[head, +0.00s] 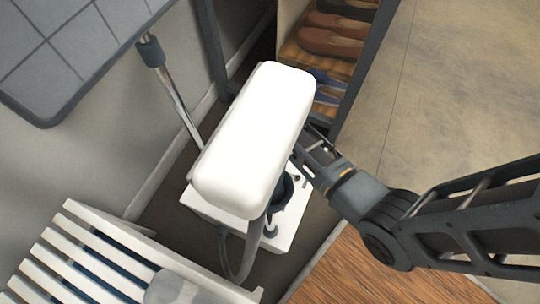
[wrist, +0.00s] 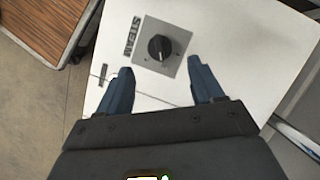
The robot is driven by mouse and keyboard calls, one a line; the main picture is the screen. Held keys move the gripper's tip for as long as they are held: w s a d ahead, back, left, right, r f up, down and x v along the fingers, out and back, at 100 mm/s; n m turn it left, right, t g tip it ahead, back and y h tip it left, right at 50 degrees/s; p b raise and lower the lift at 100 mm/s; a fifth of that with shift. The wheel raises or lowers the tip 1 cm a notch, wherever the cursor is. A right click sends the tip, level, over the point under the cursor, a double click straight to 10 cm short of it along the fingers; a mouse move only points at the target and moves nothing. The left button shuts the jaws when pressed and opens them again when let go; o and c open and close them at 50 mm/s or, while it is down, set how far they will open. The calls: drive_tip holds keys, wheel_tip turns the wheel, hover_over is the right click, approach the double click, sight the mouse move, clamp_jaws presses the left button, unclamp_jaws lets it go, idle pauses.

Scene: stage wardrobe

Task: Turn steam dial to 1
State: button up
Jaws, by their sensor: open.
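The steam dial (wrist: 159,48) is a round black knob on a grey square plate (wrist: 176,67), with the word STEAM printed beside it. A light pointer mark shows on the knob, but the numbers are too small to read. The plate sits on the white steamer body (wrist: 250,40), which also shows in the head view (head: 288,232). My gripper (wrist: 161,82) is open in the wrist view, its two blue-grey fingers apart on either side below the dial, touching nothing that I can see. In the head view my gripper is mostly hidden beside the large white padded piece (head: 255,135).
A white slatted rack (head: 120,262) stands at the lower left, and a dark tiled panel (head: 75,45) is at the upper left. A shelf with several shoes (head: 335,35) stands behind. A hose (head: 243,255) hangs by the steamer. Open floor lies to the right.

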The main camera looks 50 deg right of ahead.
drive_tip(key=b+x, duration=0.2)
drive_tip(key=x, duration=0.5)
drive_tip(key=shift+s+f, duration=0.15)
drive_tip(key=shift+f, duration=0.1)
drive_tip(key=shift+c, duration=0.2)
drive_tip(key=c, duration=1)
drive_tip(key=shift+r+n, duration=0.15)
drive_tip(key=shift+n, duration=0.25)
drive_tip(key=shift+a+r+n+g+h+p, duration=0.1)
drive_tip(key=shift+n+g+h+p, duration=0.25)
drive_tip(key=shift+n+p, duration=0.65)
drive_tip(key=n+h+p, duration=0.1)
drive_tip(key=n, duration=0.1)
drive_tip(key=shift+n+p, duration=0.35)
drive_tip(key=shift+n, duration=0.05)
drive_tip(key=n+h+p, duration=0.1)
drive_tip(key=n, duration=0.2)
drive_tip(key=n+h+p, duration=0.1)
drive_tip(key=n, duration=0.2)
drive_tip(key=shift+a+f+h+p, duration=0.2)
drive_tip(key=shift+h+p, duration=0.15)
drive_tip(key=shift+n, duration=0.3)
